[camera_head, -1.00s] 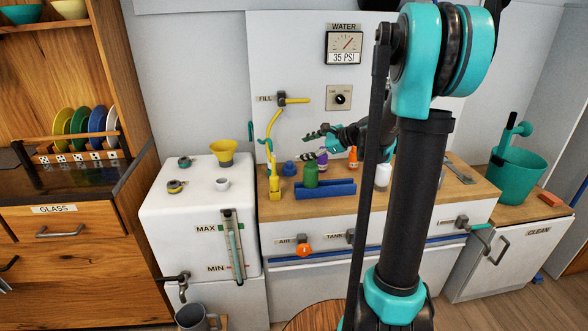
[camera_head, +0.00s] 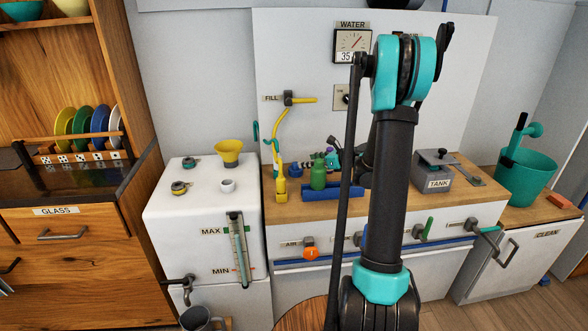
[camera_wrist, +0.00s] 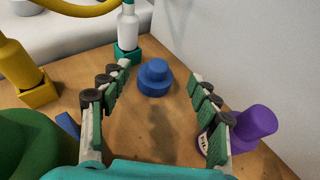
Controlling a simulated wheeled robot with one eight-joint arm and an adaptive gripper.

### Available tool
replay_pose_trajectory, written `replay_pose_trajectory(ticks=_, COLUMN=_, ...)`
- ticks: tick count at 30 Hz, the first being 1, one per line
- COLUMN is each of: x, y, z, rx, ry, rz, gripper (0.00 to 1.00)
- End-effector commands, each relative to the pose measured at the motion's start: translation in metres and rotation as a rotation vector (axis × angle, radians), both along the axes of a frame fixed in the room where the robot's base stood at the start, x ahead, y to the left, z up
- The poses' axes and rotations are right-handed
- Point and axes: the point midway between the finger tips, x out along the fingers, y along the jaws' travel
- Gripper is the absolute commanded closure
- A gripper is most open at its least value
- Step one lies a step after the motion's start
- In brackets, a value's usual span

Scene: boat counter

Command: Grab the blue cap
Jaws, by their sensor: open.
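The blue cap (camera_wrist: 155,77) is a small stepped round piece on the wooden counter. In the wrist view it lies between the fingertips of my gripper (camera_wrist: 160,72). My gripper is open, with a finger on each side of the cap and gaps showing between. The fingers have green pads. In the head view the blue cap (camera_head: 295,169) sits left of the green bottle, near the back panel. There my gripper is mostly hidden behind the green bottle and my arm.
A green bottle (camera_head: 318,175) stands in front, by the blue rack (camera_head: 332,192). A yellow piece (camera_wrist: 30,85) and a white bottle in a teal base (camera_wrist: 128,32) are on the left.

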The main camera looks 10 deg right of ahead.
Motion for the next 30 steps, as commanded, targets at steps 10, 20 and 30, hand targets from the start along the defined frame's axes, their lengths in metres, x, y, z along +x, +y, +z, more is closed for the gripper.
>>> replay_pose_trajectory(ticks=10, x=0.010, y=0.012, z=-0.044, rx=-0.001, ry=0.000, rz=0.004, gripper=0.38)
replay_pose_trajectory(ticks=20, x=0.023, y=0.026, z=-0.051, rx=-0.002, ry=0.000, rz=0.004, gripper=0.38)
replay_pose_trajectory(ticks=30, x=0.048, y=0.051, z=-0.065, rx=-0.001, ry=-0.001, rz=0.003, gripper=0.38)
